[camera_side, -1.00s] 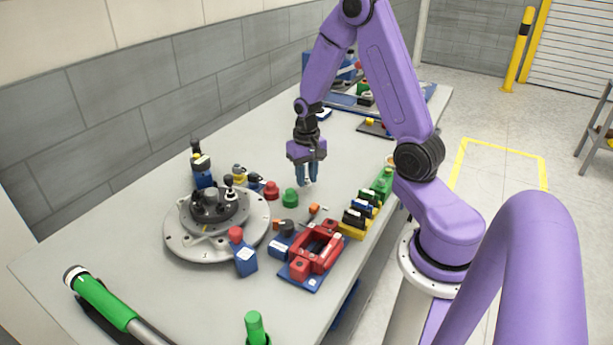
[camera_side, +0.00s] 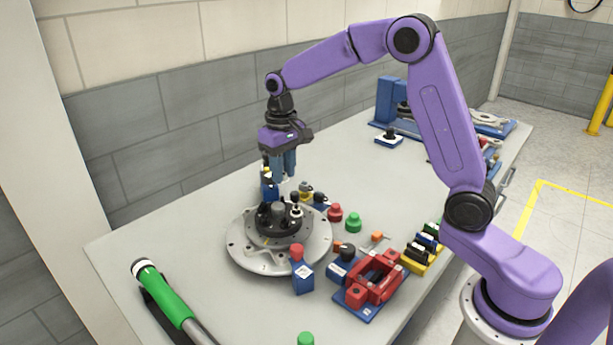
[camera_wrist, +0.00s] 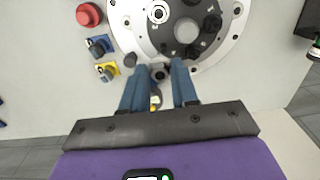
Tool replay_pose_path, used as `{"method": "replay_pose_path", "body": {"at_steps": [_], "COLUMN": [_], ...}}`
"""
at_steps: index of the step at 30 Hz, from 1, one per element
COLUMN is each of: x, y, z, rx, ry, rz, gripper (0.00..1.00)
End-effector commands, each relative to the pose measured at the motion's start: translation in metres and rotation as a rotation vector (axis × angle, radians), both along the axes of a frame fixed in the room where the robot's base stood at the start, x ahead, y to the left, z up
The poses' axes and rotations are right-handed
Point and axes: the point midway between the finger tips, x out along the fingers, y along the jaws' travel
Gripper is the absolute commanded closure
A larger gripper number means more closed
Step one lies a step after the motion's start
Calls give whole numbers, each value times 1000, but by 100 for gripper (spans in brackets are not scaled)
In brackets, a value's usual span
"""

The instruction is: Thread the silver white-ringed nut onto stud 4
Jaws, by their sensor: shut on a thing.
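My gripper (camera_side: 284,178) points down above the far side of the round grey chassis plate (camera_side: 312,252). Its blue fingers are shut on a small piece. In the wrist view that piece, taken to be the silver nut (camera_wrist: 159,72), shows small and round between the fingertips (camera_wrist: 159,70); its white ring is not clear. The plate carries a dark hub (camera_side: 264,235) with several studs around a grey centre. One hub position has a white-ringed piece (camera_side: 296,210), also in the wrist view (camera_wrist: 158,12). I cannot read which stud is number 4.
A blue holder (camera_side: 269,188) stands close behind the plate, near my fingers. A red knob (camera_side: 335,212), a green knob (camera_side: 353,222), a red-topped blue block (camera_side: 302,277) and a red fixture (camera_side: 375,280) lie right. A green-handled tool (camera_side: 168,300) lies at front left.

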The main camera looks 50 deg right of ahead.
Motion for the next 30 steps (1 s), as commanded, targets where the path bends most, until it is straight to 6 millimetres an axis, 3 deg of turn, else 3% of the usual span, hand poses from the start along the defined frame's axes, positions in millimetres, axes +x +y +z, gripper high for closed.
{"method": "replay_pose_path", "body": {"at_steps": [5, 21, 30], "x": [1, 1, 1], "y": [6, 6, 6], "z": [1, -31, -34], "rx": [0, 0, 0], "ry": [1, 1, 0], "rz": [14, 13, 12], "gripper": [100, 100, 100]}}
